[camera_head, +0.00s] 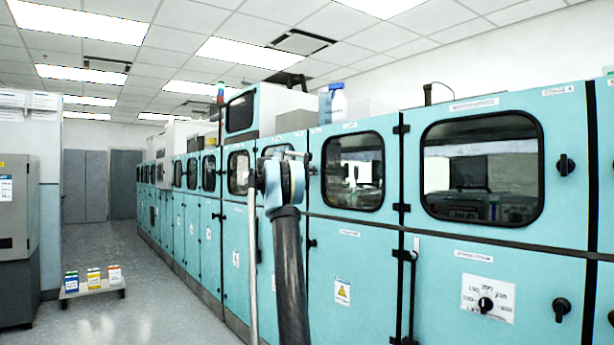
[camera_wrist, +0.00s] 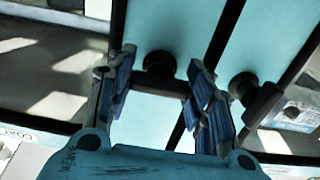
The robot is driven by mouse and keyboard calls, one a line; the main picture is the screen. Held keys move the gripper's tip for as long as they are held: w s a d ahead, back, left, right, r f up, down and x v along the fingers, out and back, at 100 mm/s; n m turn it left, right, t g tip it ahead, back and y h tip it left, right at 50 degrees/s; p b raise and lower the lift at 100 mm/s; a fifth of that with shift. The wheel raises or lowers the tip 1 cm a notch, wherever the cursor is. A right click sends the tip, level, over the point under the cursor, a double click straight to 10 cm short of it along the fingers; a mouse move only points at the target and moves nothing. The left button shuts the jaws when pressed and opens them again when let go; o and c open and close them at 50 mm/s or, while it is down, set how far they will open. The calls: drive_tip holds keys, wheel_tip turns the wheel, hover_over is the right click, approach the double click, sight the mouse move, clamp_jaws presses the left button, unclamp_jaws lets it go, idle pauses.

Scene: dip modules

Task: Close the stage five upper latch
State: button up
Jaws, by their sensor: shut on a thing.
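In the wrist view my gripper (camera_wrist: 162,72) has its two blue-padded fingers on either side of a round black latch knob (camera_wrist: 160,62) on a teal cabinet door. The fingers are shut on this knob. A second black latch knob (camera_wrist: 250,92) shows just right of the fingers, across a dark door seam. In the head view my arm stands in front of the teal cabinet row, and it hides the gripper and the held knob. The labels are too small to tell which latch is the stage five upper one.
The teal cabinets (camera_head: 350,262) run along the right side, with windowed upper doors and more black latches, such as one at far right (camera_head: 565,165). A low trolley (camera_head: 92,290) with several small boxes stands on the floor at left. The aisle (camera_head: 140,290) between is clear.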

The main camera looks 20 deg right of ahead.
drive_tip(key=shift+w+a+n, duration=0.1)
drive_tip(key=shift+n, duration=0.2)
drive_tip(key=n, duration=0.3)
drive_tip(key=shift+n, duration=0.3)
drive_tip(key=n, duration=0.4)
drive_tip(key=shift+n, duration=0.3)
drive_tip(key=n, duration=0.4)
drive_tip(key=shift+a, duration=0.1)
drive_tip(key=n, duration=0.5)
drive_tip(key=o, duration=1.1)
drive_tip(key=shift+w+f, duration=0.1)
drive_tip(key=shift+c, duration=0.2)
